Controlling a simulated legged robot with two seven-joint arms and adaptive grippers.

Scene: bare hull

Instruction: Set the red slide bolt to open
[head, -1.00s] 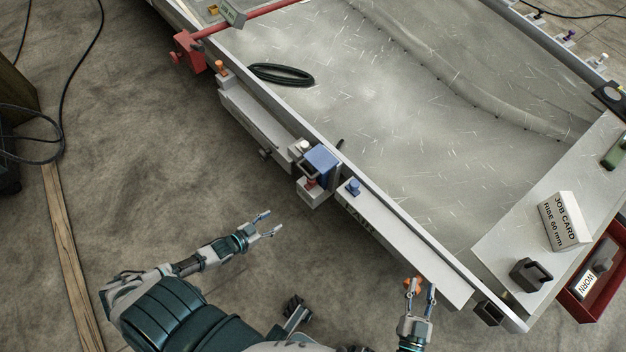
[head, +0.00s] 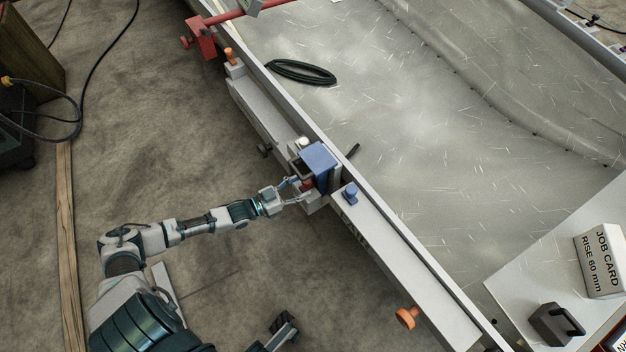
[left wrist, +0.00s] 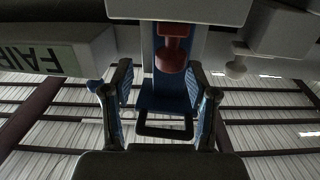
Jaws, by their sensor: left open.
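The red slide bolt (head: 308,184) sits low on the blue bracket (head: 319,157) at the rail's outer side, partly hidden by my gripper. In the left wrist view its red knob (left wrist: 172,57) hangs between the fingers, in front of the blue bracket (left wrist: 160,98). My left gripper (head: 300,190) is open at the bolt, one finger on each side. In the left wrist view my left gripper (left wrist: 163,90) shows a gap between each finger and the knob. Whether the bolt stands open or shut I cannot tell. My right gripper is out of view.
A blue knob (head: 350,193) and an orange knob (head: 407,317) sit along the rail. A red clamp (head: 203,38) is at the far end. A black cable coil (head: 301,72) and a job card block (head: 600,262) lie inside the edge.

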